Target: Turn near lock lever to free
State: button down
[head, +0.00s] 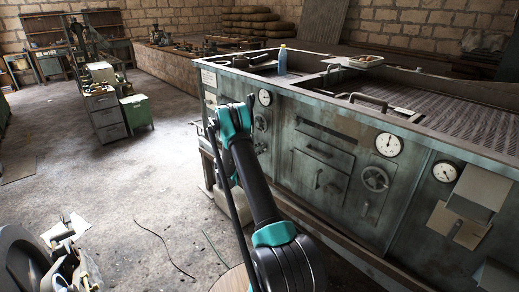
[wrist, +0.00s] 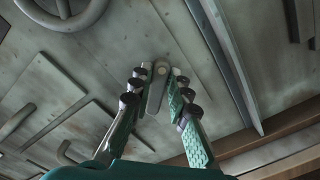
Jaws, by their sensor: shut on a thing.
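The near lock lever (wrist: 156,92) shows in the wrist view as a short grey bar with a round pivot at its top end, on the worn grey-green panel. My gripper (wrist: 159,82) is closed around it, with one finger on each side. The lever's free end points down in the picture, leaning slightly left. In the head view my arm reaches to the front of the green machine (head: 330,135). My fingers and the lever cannot be made out there, behind the arm.
In the wrist view a handwheel (wrist: 62,22) is at upper left, bar handles at left, and a raised rail (wrist: 228,65) at right. A blue bottle (head: 282,60) stands on top.

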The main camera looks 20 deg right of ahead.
jog(key=shift+s+d+f+m, duration=0.1)
jog(key=shift+f+m, duration=0.1)
jog(key=shift+m, duration=1.2)
jog(key=shift+s+a+f+m, duration=0.1)
jog(key=shift+f+m, duration=0.15)
jog(key=shift+m, duration=1.15)
jog(key=shift+s+d+f+m, duration=0.1)
jog(key=shift+f+m, duration=0.1)
jog(key=shift+m, duration=1.2)
jog(key=c, duration=1.4)
grip_release()
jog(key=shift+c, duration=0.2)
jog(key=v, duration=1.2)
